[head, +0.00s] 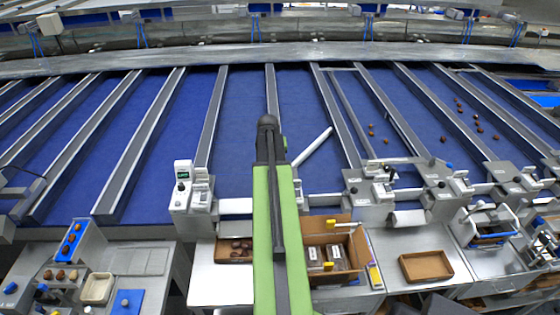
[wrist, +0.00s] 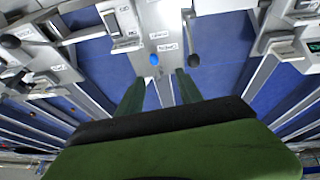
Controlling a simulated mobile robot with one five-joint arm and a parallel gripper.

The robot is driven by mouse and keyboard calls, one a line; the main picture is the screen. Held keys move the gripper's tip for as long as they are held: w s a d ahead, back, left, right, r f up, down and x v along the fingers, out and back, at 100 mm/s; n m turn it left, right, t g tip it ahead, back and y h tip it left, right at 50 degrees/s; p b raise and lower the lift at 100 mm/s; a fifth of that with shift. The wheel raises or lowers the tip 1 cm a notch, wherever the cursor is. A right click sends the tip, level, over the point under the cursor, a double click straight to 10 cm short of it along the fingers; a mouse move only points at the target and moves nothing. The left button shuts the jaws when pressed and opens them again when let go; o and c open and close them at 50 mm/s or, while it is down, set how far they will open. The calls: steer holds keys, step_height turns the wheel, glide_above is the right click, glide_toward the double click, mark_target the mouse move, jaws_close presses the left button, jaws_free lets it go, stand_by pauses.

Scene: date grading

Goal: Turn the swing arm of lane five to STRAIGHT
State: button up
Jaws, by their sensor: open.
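In the head view a pale swing arm (head: 312,147) lies slanted across a blue lane, just right of my green arm. I cannot read a lane number there. My gripper is mostly hidden behind my arm in that view. In the wrist view my gripper (wrist: 158,92) is open, with two green fingers apart and nothing between them. Beyond the fingertips is a metal plate (wrist: 172,18) with small white labels, too small to read surely. A blue knob (wrist: 154,60) and a black ball knob (wrist: 194,60) show near the fingertips, apart from them.
A white device (head: 182,187) stands left of my arm, and metal control blocks (head: 370,192) stand to the right. An open cardboard box (head: 350,238) and a brown tray (head: 426,266) sit on the front benches. Loose dates (head: 478,128) lie on lanes at right.

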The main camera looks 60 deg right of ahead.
steer(key=b+x, duration=0.5)
steer(key=d+b+x, duration=0.1)
steer(key=b+x, duration=0.5)
steer(key=s+b+x, duration=0.1)
steer(key=b+x, duration=0.4)
steer(key=x, duration=0.1)
steer(key=shift+s+d, duration=0.1)
steer(key=shift+d, duration=0.15)
steer(key=shift+r, duration=0.1)
jaws_close()
stand_by(0.7)
